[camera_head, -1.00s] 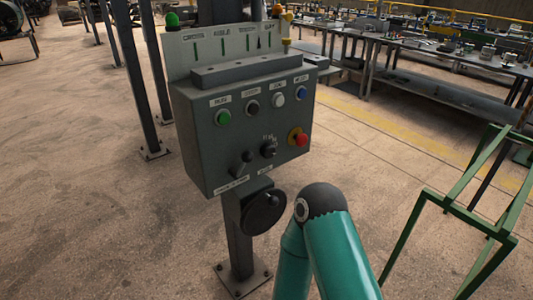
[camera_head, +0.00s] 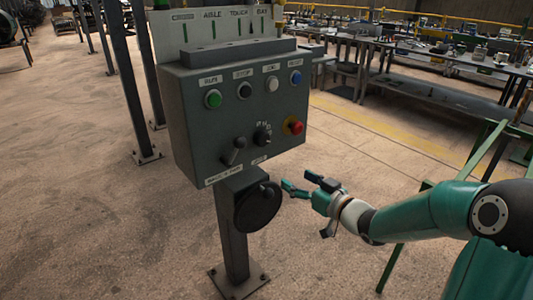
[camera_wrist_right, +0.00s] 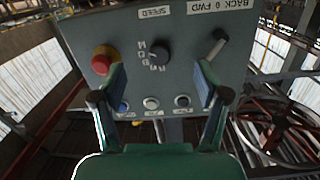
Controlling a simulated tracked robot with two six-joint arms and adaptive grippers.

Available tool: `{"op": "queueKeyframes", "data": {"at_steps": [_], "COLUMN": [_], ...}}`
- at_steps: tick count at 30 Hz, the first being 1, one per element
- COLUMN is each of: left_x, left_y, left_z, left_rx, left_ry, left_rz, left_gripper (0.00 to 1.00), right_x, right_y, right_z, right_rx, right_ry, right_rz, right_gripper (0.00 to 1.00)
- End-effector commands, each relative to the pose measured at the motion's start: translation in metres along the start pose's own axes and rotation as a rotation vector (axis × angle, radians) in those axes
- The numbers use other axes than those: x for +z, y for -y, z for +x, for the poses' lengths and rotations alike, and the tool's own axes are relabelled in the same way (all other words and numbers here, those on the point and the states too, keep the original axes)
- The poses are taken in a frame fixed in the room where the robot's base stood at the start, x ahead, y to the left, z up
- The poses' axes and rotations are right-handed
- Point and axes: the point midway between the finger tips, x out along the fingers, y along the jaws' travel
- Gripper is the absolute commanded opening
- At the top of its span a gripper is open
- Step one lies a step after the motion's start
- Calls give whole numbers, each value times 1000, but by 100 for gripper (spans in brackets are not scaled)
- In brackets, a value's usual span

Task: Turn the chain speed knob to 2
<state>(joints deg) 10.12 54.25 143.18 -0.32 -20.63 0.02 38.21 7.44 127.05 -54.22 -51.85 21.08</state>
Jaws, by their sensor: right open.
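The chain speed knob (camera_head: 263,138) is a small black dial low on the front of the grey control box (camera_head: 191,128). In the right wrist view the knob (camera_wrist_right: 159,56) sits under a "SPEED" label, with small marks around it; its exact setting is too small to read surely. My right gripper (camera_head: 298,181) is open and empty, apart from the box, below and right of the knob. In the right wrist view the gripper (camera_wrist_right: 159,78) has its fingers either side of the line to the knob. My left gripper is not in view.
A red stop button (camera_head: 294,126) is right of the knob, and a lever (camera_head: 234,151) is left of it. Several push buttons, including a green one (camera_head: 213,99), are above. A black handwheel (camera_head: 259,207) hangs below. A green frame (camera_head: 478,150) stands at the right.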

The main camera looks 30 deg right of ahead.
Motion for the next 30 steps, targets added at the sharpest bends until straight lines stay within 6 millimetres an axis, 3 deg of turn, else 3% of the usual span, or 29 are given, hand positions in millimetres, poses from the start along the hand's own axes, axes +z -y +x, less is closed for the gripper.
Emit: {"op": "queueKeyframes", "data": {"at_steps": [3,10,30], "left_x": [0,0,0], "left_y": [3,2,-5], "left_z": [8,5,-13], "left_rx": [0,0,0], "left_ry": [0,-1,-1], "left_rz": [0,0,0], "left_gripper": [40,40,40], "right_x": [-31,-44,-54], "right_y": [-8,-7,-4], "right_z": [-16,-5,126], "right_rx": [-11,-24,-22], "right_ry": [-72,-91,-87], "right_rz": [-77,-100,-99], "right_gripper": [74,74,74]}}
